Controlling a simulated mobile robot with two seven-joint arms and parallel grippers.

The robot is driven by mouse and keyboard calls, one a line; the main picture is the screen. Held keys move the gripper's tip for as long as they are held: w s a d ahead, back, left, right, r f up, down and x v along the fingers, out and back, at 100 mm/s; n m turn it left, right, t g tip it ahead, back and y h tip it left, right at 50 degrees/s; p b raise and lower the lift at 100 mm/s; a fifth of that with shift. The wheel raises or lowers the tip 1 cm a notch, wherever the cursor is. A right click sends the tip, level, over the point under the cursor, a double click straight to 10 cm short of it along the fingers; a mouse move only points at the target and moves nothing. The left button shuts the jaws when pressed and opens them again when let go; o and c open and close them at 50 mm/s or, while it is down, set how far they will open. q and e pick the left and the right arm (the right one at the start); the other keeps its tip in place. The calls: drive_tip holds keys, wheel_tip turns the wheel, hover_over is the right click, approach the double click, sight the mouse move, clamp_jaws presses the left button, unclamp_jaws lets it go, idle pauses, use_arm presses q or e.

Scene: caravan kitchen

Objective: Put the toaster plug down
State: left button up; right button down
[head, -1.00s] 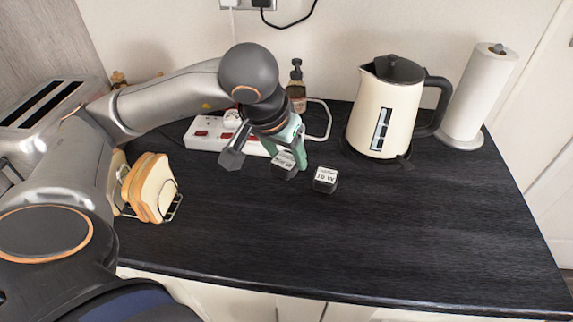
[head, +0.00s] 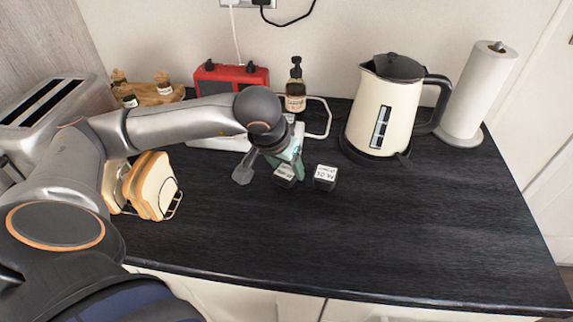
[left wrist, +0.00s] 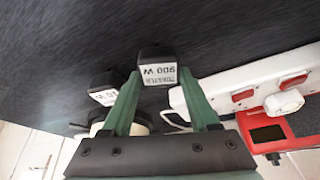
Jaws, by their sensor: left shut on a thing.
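The toaster plug (head: 284,176) is a dark block with a white label. In the left wrist view the label on the toaster plug (left wrist: 158,72) reads 900 W. My left gripper (head: 288,165), with green fingers, is shut on it, pointing down. The plug is at or just above the black worktop; I cannot tell whether it touches. A second dark, labelled plug (head: 325,177) lies just right of it, apart from it; it also shows in the left wrist view (left wrist: 104,95). My right gripper is not in view.
A white power strip (left wrist: 240,82) with red switches lies behind my gripper, partly hidden by my arm in the head view. A red device (head: 231,74), soap bottle (head: 295,92) and cream kettle (head: 380,115) stand behind. A toast rack (head: 152,186) is left. The front worktop (head: 350,240) is clear.

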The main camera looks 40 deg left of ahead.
use_arm(q)
drive_tip(key=shift+f, duration=0.2)
drive_tip(key=o, duration=1.4)
drive_tip(key=shift+r, duration=0.1)
drive_tip(key=shift+c, duration=0.2)
drive_tip(key=shift+r, duration=0.45)
drive_tip(key=v, duration=1.1)
drive_tip(key=shift+s+r+p, duration=0.15)
drive_tip(key=shift+r+p, duration=0.05)
drive_tip(key=shift+p, duration=0.25)
drive_tip(key=shift+d, duration=0.1)
